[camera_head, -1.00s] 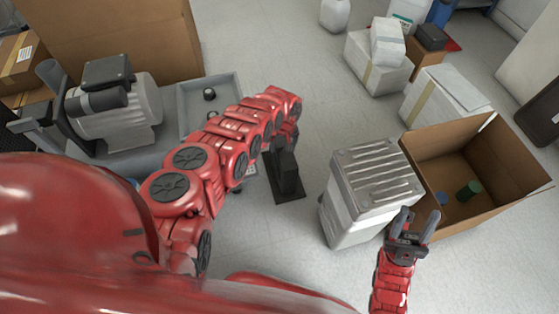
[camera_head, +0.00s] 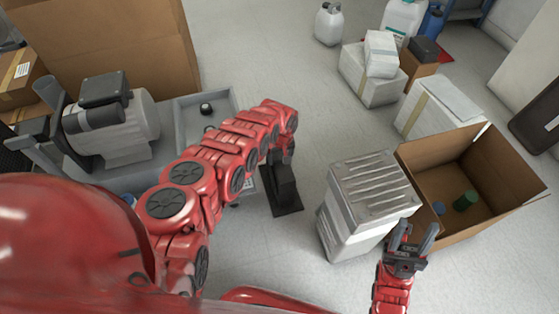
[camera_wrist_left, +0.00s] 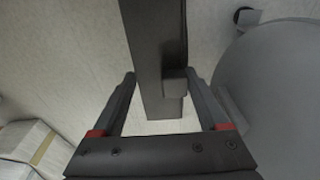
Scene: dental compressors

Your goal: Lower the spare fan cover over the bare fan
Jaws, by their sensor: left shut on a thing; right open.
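My left gripper (camera_wrist_left: 165,95) is shut on a dark grey piece (camera_wrist_left: 155,45) with a small raised tab, seen between the fingers in the left wrist view. The left fingers (camera_head: 283,160) are largely hidden by my arm there. The compressor (camera_head: 112,130) with a black box on top stands at left; I cannot make out its bare fan. My right gripper (camera_head: 414,240) is open and empty at lower right.
A grey tray (camera_head: 222,100) lies beside the compressor. A pale box with a ribbed top (camera_head: 368,190) stands near my right gripper, before an open carton (camera_head: 490,215). More cartons (camera_head: 372,82) stand at the back. A large grey rounded body (camera_wrist_left: 285,90) fills the wrist view's right side.

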